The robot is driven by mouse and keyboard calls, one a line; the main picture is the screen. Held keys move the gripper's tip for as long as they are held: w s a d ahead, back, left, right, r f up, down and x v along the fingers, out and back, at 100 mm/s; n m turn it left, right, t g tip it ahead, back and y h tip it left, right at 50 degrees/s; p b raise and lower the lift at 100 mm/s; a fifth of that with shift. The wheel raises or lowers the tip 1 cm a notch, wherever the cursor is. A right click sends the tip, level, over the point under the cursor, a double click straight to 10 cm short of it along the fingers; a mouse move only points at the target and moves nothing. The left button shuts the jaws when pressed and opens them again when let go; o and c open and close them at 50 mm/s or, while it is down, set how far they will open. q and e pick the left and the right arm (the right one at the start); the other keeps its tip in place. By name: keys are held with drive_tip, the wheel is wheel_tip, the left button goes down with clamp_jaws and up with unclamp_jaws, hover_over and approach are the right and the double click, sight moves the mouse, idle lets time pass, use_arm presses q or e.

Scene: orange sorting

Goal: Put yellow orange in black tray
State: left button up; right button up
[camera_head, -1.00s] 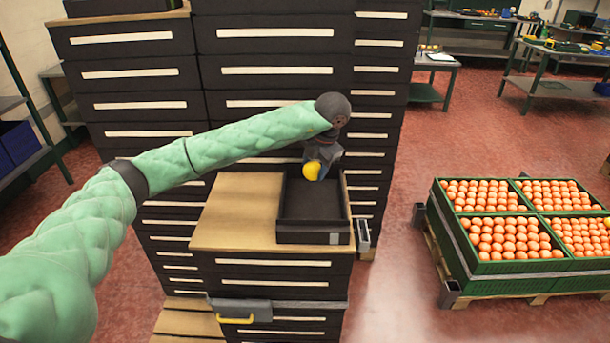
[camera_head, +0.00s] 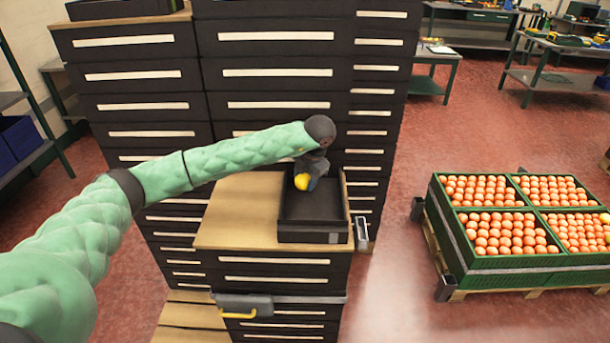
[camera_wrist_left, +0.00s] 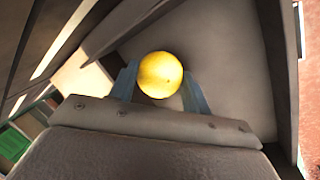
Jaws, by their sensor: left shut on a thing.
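The yellow orange (camera_head: 302,182) is held by my left gripper (camera_head: 306,178), over the back part of the black tray (camera_head: 312,237). In the left wrist view the yellow orange (camera_wrist_left: 161,75) sits between the two fingers of my left gripper (camera_wrist_left: 158,88), with the tray floor (camera_wrist_left: 225,50) behind it. I cannot tell whether the orange touches the tray floor. The black tray stands on the wooden top of a drawer cabinet and looks otherwise empty. My right gripper is not in view.
The wooden cabinet top (camera_head: 232,215) is bare left of the tray. Tall dark drawer cabinets (camera_head: 275,52) stand close behind. Green crates (camera_head: 510,262) full of oranges sit on a pallet at the right. Red floor lies between.

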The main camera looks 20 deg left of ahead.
use_arm(q)
drive_tip(key=shift+f, duration=0.1)
drive_tip(key=o, duration=1)
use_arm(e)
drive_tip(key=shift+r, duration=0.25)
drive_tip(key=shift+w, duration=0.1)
use_arm(q)
drive_tip(key=shift+r, duration=0.3)
drive_tip(key=shift+d+r+b, duration=0.15)
drive_tip(key=shift+r+b, duration=0.2)
drive_tip(key=shift+r, duration=0.05)
drive_tip(key=b+v, duration=0.3)
drive_tip(key=v, duration=0.7)
drive_tip(key=shift+r, duration=0.35)
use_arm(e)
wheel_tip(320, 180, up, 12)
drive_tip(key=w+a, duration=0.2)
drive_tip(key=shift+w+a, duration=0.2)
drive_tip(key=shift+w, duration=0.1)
use_arm(q)
drive_tip(key=shift+s+d+f, duration=0.1)
drive_tip(key=shift+s, duration=0.05)
